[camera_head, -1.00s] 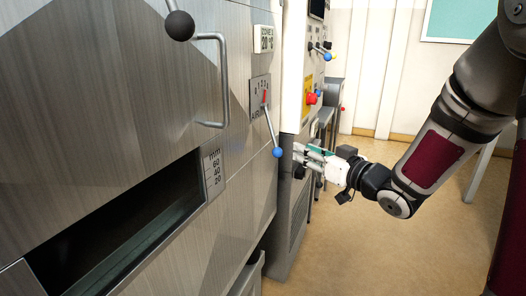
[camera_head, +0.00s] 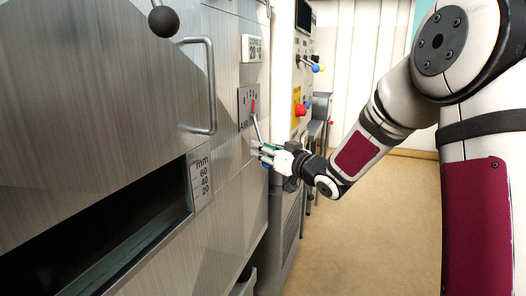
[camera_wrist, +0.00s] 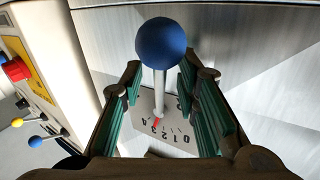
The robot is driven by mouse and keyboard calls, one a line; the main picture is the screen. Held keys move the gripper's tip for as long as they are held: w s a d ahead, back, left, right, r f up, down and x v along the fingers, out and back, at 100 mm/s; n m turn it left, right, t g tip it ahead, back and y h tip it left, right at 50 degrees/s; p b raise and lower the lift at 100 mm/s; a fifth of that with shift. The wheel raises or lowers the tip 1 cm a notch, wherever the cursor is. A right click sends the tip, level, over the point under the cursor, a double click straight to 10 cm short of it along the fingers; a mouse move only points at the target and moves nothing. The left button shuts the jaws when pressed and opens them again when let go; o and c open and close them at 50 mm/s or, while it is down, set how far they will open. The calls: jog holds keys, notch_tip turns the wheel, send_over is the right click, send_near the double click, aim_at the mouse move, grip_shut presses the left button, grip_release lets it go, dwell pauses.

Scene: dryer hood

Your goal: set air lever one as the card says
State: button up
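In the wrist view the lever's blue ball (camera_wrist: 163,42) is near the top centre, and the plate (camera_wrist: 178,135) shows digits from 0 to 4, with the red pointer close to the 3. My gripper (camera_head: 262,152) is at the lever's lower end, hiding most of the ball in the head view. In the wrist view my gripper (camera_wrist: 162,82) is open, its green-padded fingers either side of the rod, with gaps visible. I cannot make out a card.
A display (camera_head: 252,48) sits above the plate. A bar handle (camera_head: 211,90) and dark slot (camera_head: 100,235) with a mm scale are to the left. A control box with red button (camera_head: 300,109) and blue-ended lever (camera_head: 318,68) stands behind. Floor to the right is clear.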

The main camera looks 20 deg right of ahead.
jog(key=shift+w+a, duration=0.15)
jog(key=shift+w, duration=0.2)
jog(key=shift+c, duration=0.6)
grip_shut()
jog(key=w+d+n+y+b, duration=0.1)
jog(key=n+b, duration=0.1)
jog(key=b, duration=0.2)
jog(key=w+d+n+t+y+b, duration=0.1)
jog(key=w+n+b, duration=0.1)
jog(key=b, duration=0.3)
jog(key=w+d+n+t+y+b, duration=0.1)
jog(key=n+b, duration=0.3)
jog(key=b, duration=0.1)
jog(key=shift+w+d, duration=0.3)
jog(key=shift+w, duration=0.05)
jog(key=shift+o, duration=0.6)
grip_release()
